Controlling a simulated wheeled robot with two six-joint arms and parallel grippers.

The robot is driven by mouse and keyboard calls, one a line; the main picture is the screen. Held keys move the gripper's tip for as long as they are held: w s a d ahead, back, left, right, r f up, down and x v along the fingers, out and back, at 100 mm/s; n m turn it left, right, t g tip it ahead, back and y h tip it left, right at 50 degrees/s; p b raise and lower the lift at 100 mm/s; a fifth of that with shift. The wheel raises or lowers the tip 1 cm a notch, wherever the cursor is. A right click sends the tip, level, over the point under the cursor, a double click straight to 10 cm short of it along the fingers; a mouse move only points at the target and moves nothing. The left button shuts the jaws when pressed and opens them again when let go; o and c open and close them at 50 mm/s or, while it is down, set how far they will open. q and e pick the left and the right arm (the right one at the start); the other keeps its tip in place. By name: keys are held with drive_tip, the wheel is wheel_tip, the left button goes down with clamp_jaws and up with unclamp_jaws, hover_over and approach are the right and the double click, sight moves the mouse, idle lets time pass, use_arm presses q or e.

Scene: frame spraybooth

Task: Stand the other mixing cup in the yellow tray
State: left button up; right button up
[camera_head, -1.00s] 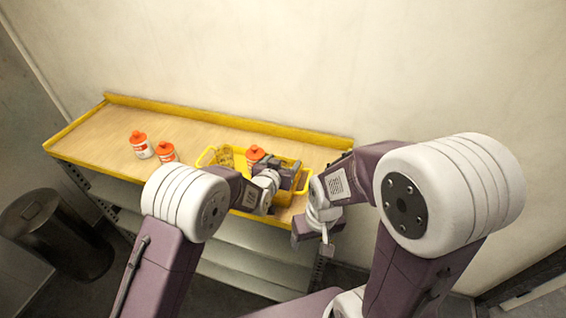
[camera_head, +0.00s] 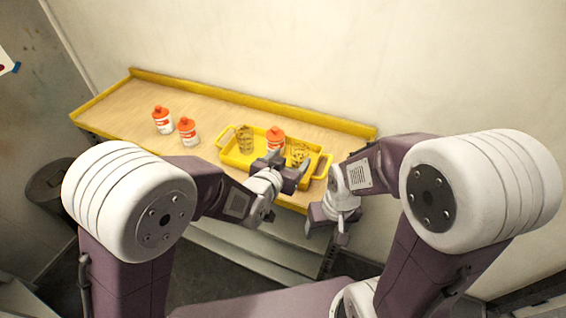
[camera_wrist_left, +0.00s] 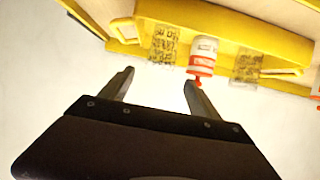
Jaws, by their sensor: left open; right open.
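The yellow tray (camera_head: 236,160) sits on the bench. One clear mixing cup with dark markings (camera_head: 245,142) stands in its left part. Another mixing cup (camera_head: 299,152) is in its right part, partly behind my left gripper (camera_head: 287,170). Both cups also show in the left wrist view, one at the left (camera_wrist_left: 164,45) and one at the right (camera_wrist_left: 246,66), apart from the fingers. My left gripper is open and empty at the tray's near side; its fingers show in the wrist view (camera_wrist_left: 159,80). My right gripper (camera_head: 326,226) is open, low before the bench's front edge.
A white bottle with an orange cap (camera_head: 275,137) stands in the tray between the cups. Two similar bottles stand on the bench left of the tray, one farther left (camera_head: 163,122) and one nearer (camera_head: 188,133). A dark bin (camera_head: 48,188) stands on the floor at left.

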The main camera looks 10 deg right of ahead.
use_arm(q)
drive_tip(key=a+f+n+g+y, duration=0.2)
drive_tip(key=a+f+y, duration=0.15)
drive_tip(key=a, duration=0.75)
drive_tip(key=s+a+f+n+g+y, duration=0.2)
drive_tip(key=s+a+f+g, duration=0.1)
drive_tip(key=s+a, duration=0.5)
drive_tip(key=s+a+f+n+g+y, duration=0.1)
drive_tip(key=s+a+f+n+g, duration=0.2)
drive_tip(key=s+a+g, duration=0.2)
drive_tip(key=s+a, duration=0.3)
drive_tip(key=a, duration=0.2)
drive_tip(key=shift+s+y, duration=0.35)
drive_tip(key=shift+s, duration=0.05)
